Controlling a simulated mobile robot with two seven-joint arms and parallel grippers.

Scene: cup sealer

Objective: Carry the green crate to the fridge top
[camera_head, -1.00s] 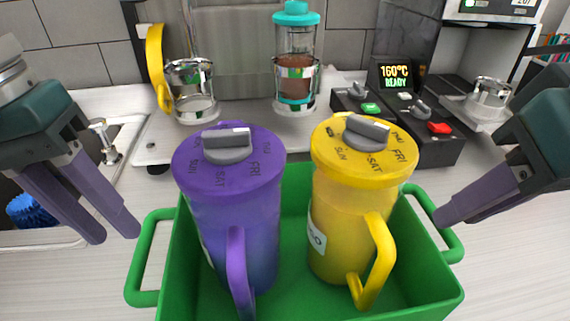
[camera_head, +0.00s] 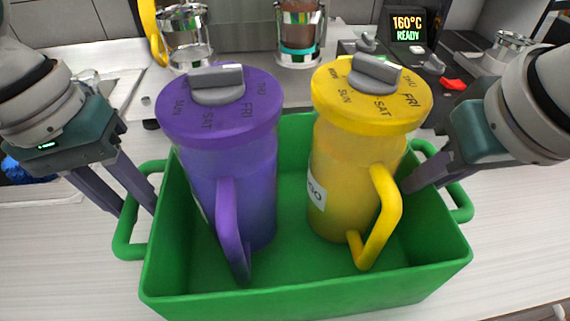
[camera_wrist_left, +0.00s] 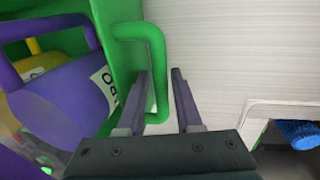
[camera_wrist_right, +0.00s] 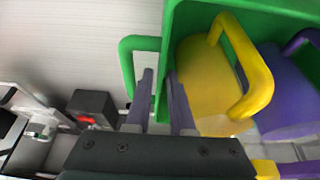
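The green crate (camera_head: 310,292) stands on the pale counter with a loop handle at each side. A purple lidded mug (camera_head: 225,150) and a yellow lidded mug (camera_head: 365,140) stand upright in it. My left gripper (camera_head: 136,208) is open at the left handle (camera_head: 122,240). In the left wrist view its fingers (camera_wrist_left: 162,98) lie either side of the handle's outer bar (camera_wrist_left: 158,70). My right gripper (camera_head: 420,185) is open by the right handle (camera_head: 462,195). In the right wrist view its fingers (camera_wrist_right: 160,98) appear either side of the crate wall, inward of the handle bar (camera_wrist_right: 125,68).
A blue brush (camera_wrist_left: 300,133) lies in the sink at the left. The counter in front is clear. No fridge is identifiable.

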